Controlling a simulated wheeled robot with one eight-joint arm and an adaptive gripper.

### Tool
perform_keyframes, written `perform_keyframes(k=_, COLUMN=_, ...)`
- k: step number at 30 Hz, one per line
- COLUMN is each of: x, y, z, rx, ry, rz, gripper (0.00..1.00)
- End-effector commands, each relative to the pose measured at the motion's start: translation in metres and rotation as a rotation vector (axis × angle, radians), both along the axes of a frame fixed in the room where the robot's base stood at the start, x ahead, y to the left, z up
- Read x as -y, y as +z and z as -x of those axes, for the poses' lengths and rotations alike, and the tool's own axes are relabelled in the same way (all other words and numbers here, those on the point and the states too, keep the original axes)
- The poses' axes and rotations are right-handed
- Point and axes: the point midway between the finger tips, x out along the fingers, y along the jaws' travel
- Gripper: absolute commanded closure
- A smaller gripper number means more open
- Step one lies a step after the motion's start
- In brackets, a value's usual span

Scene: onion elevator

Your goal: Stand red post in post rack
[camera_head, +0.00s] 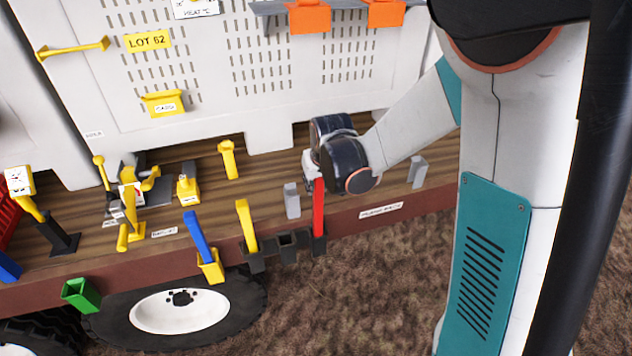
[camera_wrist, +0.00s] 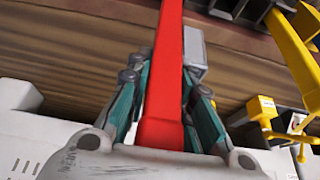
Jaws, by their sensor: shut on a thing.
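The red post (camera_head: 319,208) is upright below my gripper (camera_head: 314,168), which is shut on its upper part. In the wrist view the red post (camera_wrist: 166,70) runs between the two teal fingers of my gripper (camera_wrist: 163,95). The post rack has dark sockets along the deck's front edge. The post's lower end meets the right socket (camera_head: 319,245); I cannot tell how deep it sits. The middle socket (camera_head: 287,243) looks empty. A yellow post (camera_head: 246,225) stands in the left socket (camera_head: 256,262).
Grey blocks stand on the wooden deck, one left of the red post (camera_head: 292,200) and one to the right (camera_head: 416,172). A blue-handled piece (camera_head: 198,237) sits in a yellow holder farther left. A white slotted wall (camera_head: 270,75) rises behind.

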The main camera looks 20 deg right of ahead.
Motion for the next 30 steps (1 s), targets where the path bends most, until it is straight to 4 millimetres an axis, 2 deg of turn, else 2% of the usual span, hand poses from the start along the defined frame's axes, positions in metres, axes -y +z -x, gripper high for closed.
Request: perform_keyframes(k=30, x=0.000, y=-0.047, z=0.000, rx=0.000, ry=0.000, rz=0.000, gripper=1.00)
